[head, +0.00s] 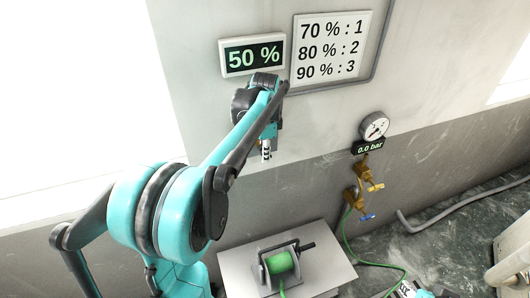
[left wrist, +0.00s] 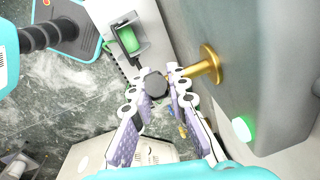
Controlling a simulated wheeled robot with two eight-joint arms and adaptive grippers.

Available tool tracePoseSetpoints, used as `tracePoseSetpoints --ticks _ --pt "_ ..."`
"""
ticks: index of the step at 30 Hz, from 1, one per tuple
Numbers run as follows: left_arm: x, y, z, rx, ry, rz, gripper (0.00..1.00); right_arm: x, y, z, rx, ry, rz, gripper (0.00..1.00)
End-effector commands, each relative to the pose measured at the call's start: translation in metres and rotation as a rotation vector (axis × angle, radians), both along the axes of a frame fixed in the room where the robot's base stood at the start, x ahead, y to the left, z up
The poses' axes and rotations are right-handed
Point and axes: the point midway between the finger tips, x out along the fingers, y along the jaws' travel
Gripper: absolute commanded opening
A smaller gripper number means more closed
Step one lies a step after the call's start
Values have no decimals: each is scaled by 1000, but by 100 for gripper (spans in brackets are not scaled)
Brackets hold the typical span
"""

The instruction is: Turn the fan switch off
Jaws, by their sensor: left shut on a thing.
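In the left wrist view a brass fitting (left wrist: 206,65) sticks out from a grey surface, with a dark rounded knob (left wrist: 156,84) in line with it. This looks like the fan switch lever. My left gripper (left wrist: 154,80) is shut on it, one finger on each side of the knob. In the head view my left gripper (head: 266,150) points down close to the wall, below the percent display. My arm hides the switch there. A piece of my right arm or gripper (head: 412,291) shows at the bottom edge, too cut off to read its jaws.
A green light (left wrist: 242,129) glows beside the lever. The display (head: 253,54) reads 50 %, next to a sign (head: 330,48). A gauge (head: 374,127) reads 0.0 bar above brass valves (head: 359,190).

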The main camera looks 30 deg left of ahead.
Motion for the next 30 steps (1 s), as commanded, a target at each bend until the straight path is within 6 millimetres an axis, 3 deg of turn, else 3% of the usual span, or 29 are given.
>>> tracePoseSetpoints --ticks 14,30 --pt "-1 2 -1 -185 -219 6 0 0 0 -7 0 0 0 40" --pt "0 2 -3 -503 -595 4 0 0 0 -41 0 0 0 40"
